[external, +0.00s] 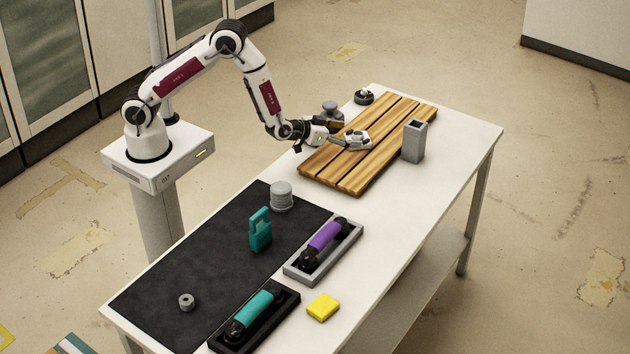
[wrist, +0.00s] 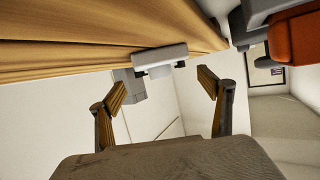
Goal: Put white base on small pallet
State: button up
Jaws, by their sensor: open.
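The small pallet (external: 330,170), made of wooden slats, lies on the far half of the white table. Its wood also fills the top of the wrist view (wrist: 60,40). The white base (external: 361,137) sits on the pallet, just beyond my fingertips. In the wrist view the white base (wrist: 160,56) is a pale block with dark ends against the wood. My gripper (external: 348,142) is low over the pallet, reaching in from the left. In the wrist view my gripper (wrist: 162,88) has its fingers wide apart with nothing held between them; the base lies ahead of the gap.
A grey upright holder (external: 413,142) stands at the pallet's right edge. A dark round item (external: 363,97) and a grey-topped item (external: 332,110) are behind. A black mat (external: 190,260), purple handset (external: 324,236), teal handset (external: 252,312) and yellow block (external: 323,307) occupy the near half.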

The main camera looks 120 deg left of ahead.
jog(key=v, duration=0.9)
jog(key=shift+w, duration=0.1)
dwell(0.7)
